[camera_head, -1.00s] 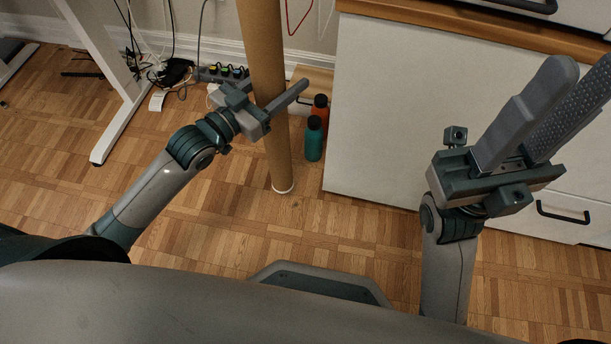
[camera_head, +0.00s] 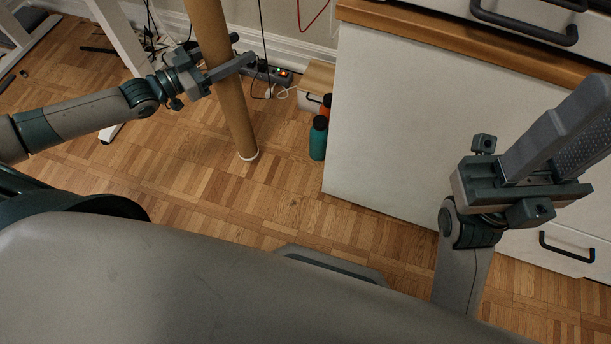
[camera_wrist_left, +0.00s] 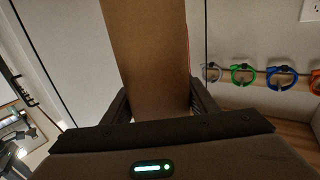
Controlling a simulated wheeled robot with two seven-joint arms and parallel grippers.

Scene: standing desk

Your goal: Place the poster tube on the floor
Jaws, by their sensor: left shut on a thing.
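The poster tube (camera_head: 232,105) is a long brown cardboard cylinder with a white rim at its lower end. It stands nearly upright, leaning a little, and its top is out of the head view. I cannot tell whether its lower end touches the floor. My left gripper (camera_head: 243,48) is shut around the tube's middle. The left wrist view shows the tube (camera_wrist_left: 147,55) between the two fingers. My right gripper (camera_head: 592,110) is empty, with its fingers apart, in front of the white cabinet. The parquet floor (camera_head: 210,205) spreads below the tube.
Teal (camera_head: 318,138) and orange (camera_head: 326,105) bottles stand right of the tube, beside the white cabinet (camera_head: 400,120). A power strip (camera_head: 270,75) with cables lies by the wall. A white desk leg (camera_head: 118,35) is at the left. Floor in front is clear.

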